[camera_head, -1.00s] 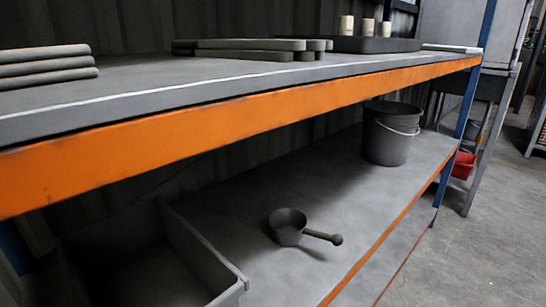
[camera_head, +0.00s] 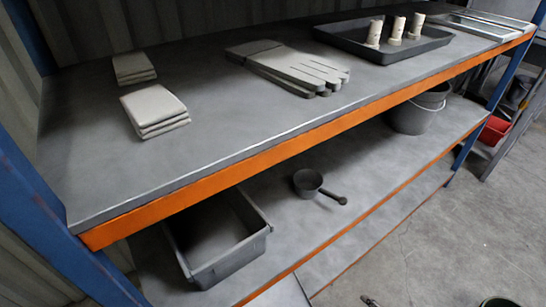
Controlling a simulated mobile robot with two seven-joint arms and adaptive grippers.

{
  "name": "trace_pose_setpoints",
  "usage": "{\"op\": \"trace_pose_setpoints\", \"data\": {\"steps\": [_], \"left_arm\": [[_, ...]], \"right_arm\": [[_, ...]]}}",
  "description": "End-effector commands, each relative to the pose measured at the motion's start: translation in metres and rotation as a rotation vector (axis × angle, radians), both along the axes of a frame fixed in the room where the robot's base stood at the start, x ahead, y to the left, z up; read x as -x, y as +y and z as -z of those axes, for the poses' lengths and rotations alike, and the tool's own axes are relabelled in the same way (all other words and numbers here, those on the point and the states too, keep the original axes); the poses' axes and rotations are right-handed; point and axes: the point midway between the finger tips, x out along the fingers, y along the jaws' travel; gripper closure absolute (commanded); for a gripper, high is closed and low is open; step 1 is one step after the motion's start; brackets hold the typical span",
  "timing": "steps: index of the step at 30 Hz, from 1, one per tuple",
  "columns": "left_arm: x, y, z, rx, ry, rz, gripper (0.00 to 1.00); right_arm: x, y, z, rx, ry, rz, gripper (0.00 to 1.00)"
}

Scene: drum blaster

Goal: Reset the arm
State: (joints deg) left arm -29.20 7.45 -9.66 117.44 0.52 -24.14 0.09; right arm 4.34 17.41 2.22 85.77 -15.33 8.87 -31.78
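Neither of my grippers can be made out in the head view, and no arm clearly shows over the shelves. A small dark object (camera_head: 370,301) at the bottom edge is cut off, and I cannot tell what it is. The shelf unit's grey top (camera_head: 215,95) with an orange front beam (camera_head: 300,145) fills the middle of the view.
On top are folded cloths (camera_head: 155,108), grey gloves (camera_head: 290,67) and a dark tray (camera_head: 350,40) with three pale cylinders. Below are a grey bin (camera_head: 215,240), a scoop (camera_head: 308,182) and a bucket (camera_head: 418,110). Concrete floor (camera_head: 440,240) at right is mostly clear.

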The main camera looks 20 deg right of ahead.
Motion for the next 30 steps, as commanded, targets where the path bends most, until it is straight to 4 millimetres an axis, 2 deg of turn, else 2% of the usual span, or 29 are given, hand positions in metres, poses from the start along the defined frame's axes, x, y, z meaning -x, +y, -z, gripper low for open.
{"op": "trace_pose_setpoints", "data": {"steps": [1,11,15,19,24,27,30], "left_arm": [[-0.003,-0.001,-0.031,0.001,-0.018,-0.004,0.72],[-0.006,-0.004,-0.128,0.009,-0.055,-0.026,0.72],[-0.016,-0.006,-0.171,0.013,-0.082,-0.033,0.72],[-0.035,-0.007,-0.217,0.016,-0.126,-0.041,0.72],[-0.078,-0.008,-0.284,0.021,-0.222,-0.049,0.72],[-0.101,-0.009,-0.315,0.023,-0.278,-0.051,0.72],[-0.115,-0.008,-0.333,0.025,-0.313,-0.053,0.72]], "right_arm": [[0.013,0.007,-0.035,-0.083,0.031,0.076,0.00],[0.109,0.056,-0.143,-0.532,0.273,0.514,0.00],[0.140,0.082,-0.198,-0.661,0.341,0.639,0.00],[0.154,0.103,-0.260,-0.743,0.365,0.695,0.00],[0.151,0.122,-0.341,-0.817,0.319,0.701,0.00],[0.151,0.125,-0.369,-0.836,0.295,0.704,0.00],[0.152,0.124,-0.383,-0.843,0.280,0.709,0.00]]}}
